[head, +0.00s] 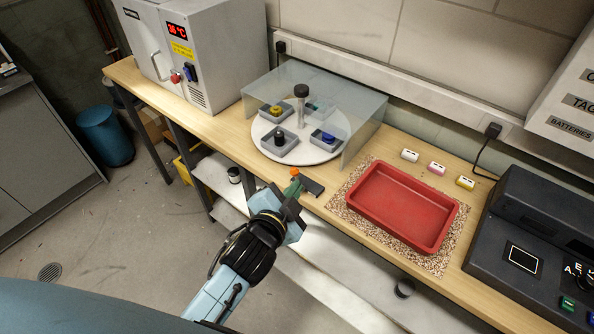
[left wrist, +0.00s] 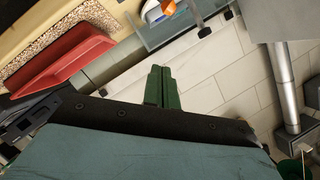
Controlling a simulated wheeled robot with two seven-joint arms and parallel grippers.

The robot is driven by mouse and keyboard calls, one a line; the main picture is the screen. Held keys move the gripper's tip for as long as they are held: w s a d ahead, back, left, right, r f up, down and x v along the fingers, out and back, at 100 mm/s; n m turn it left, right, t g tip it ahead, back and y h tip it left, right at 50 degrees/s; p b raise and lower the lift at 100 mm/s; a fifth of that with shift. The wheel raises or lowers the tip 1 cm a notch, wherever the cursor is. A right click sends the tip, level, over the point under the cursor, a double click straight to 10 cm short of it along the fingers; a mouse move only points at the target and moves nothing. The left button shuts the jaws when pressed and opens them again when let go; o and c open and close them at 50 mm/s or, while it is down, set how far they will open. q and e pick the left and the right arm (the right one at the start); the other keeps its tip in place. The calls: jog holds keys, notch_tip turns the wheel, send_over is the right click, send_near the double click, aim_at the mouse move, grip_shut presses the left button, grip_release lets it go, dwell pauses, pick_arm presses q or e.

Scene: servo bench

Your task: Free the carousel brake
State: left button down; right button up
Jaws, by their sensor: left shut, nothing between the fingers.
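The carousel is a white disc (head: 257,131) under a clear cover (head: 352,95). It carries several grey trays around a black-topped centre post (head: 301,105). What looks like the brake, an orange knob (head: 294,172) with a black bracket (head: 312,186) beside it, is at the bench's front edge. In the left wrist view the orange knob (left wrist: 168,6) is at the top, beyond my fingertips. My left gripper (head: 294,186), with green fingers, is shut and empty, just in front of the knob. The fingers show in the left wrist view (left wrist: 163,68). I cannot tell whether they touch it. My right gripper is out of view.
A red tray (head: 357,213) stands on a speckled mat (head: 337,204) to the right. Small white, pink and yellow blocks (head: 437,168) lie behind it. A grey oven-like box (head: 225,45) is at the left, a black console (head: 510,235) at the right. Open floor lies left.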

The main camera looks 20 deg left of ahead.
aim_at(294, 170)
pick_arm(q)
jog(key=shift+w+a+f, duration=0.35)
jog(key=shift+w+f, duration=0.55)
jog(key=shift+w, duration=0.6)
jog(key=shift+w+a+f, duration=0.35)
jog(key=shift+w+f, duration=0.6)
jog(key=shift+w, duration=0.6)
jog(key=shift+w+a+f, duration=0.35)
jog(key=shift+w+f, duration=0.55)
jog(key=shift+w, duration=0.6)
jog(key=shift+w+a+f, duration=0.1)
jog(key=shift+a+f, duration=0.15)
jog(key=shift+a, duration=0.35)
jog(key=shift+w+a+p, duration=0.1)
jog(key=shift+a+p, duration=0.15)
jog(key=shift+p, duration=0.25)
jog(key=shift+f, duration=0.1)
